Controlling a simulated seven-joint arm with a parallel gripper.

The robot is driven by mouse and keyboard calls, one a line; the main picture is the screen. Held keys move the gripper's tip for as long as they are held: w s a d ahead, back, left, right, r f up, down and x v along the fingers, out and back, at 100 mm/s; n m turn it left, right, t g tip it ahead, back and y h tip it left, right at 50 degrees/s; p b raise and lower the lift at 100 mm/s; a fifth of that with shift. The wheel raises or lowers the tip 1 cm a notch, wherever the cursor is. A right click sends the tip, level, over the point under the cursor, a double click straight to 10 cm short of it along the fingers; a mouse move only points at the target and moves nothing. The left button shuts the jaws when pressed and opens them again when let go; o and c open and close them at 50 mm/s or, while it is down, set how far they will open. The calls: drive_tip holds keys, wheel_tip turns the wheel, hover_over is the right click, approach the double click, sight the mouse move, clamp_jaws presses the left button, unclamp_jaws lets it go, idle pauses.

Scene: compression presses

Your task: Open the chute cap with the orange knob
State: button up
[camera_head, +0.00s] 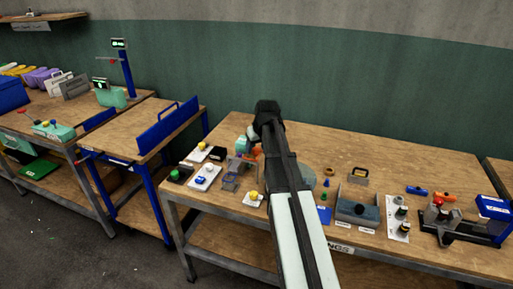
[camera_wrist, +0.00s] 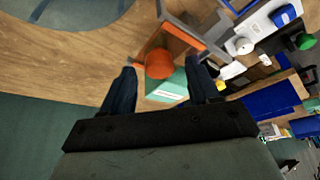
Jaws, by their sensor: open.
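The orange knob (camera_wrist: 159,63) is a round orange piece in the upper middle of the wrist view. It lies at the end of a teal block (camera_wrist: 168,86) with a white label, close to a grey frame (camera_wrist: 207,44). My gripper (camera_wrist: 161,68) is open, with one dark finger on each side of the knob in the picture. I cannot tell whether either finger touches it. In the head view, my gripper (camera_head: 268,112) is seen from behind over the back of the middle bench, and its fingertips are hidden. Some orange (camera_head: 256,151) shows just left of my arm.
The wooden bench (camera_head: 320,135) carries several small devices left of my arm, including a white plate with a blue piece (camera_head: 203,178). A grey box (camera_head: 357,210) stands to the right. A green wall (camera_head: 360,90) is close behind. The bench's back strip is mostly clear.

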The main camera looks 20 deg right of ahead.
drive_tip(key=v, duration=1.3)
drive_tip(key=shift+s, duration=0.1)
drive_tip(key=s+a+f+n+g+y, duration=0.2)
drive_tip(key=s+a+f, duration=0.2)
drive_tip(key=a+f, duration=0.55)
drive_tip(key=s+a+f+n+g+y, duration=0.2)
drive_tip(key=s+a+f+n+g, duration=0.15)
drive_tip(key=a+f, duration=0.65)
drive_tip(key=s+a+f+n+g+y, duration=0.2)
drive_tip(key=s+a+f, duration=0.2)
drive_tip(key=a+f, duration=0.6)
drive_tip(key=s+d+f+m+g+h, duration=0.1)
drive_tip(key=s+d+f+m, duration=0.1)
drive_tip(key=s+f, duration=0.7)
drive_tip(key=s+d+f+m+g+h, duration=0.15)
drive_tip(key=s+f, duration=0.45)
drive_tip(key=f, duration=0.6)
drive_tip(key=s+d+f+m+h, duration=0.1)
drive_tip(key=s+d+f+m, duration=0.1)
drive_tip(key=s+f, duration=0.4)
drive_tip(key=s+d+f+m+g+h, duration=0.1)
drive_tip(key=s+f, duration=0.6)
drive_tip(key=s, duration=0.8)
drive_tip(key=shift+d+m+h, duration=0.5)
drive_tip(key=shift+d+h, duration=0.25)
drive_tip(key=shift+d, duration=0.15)
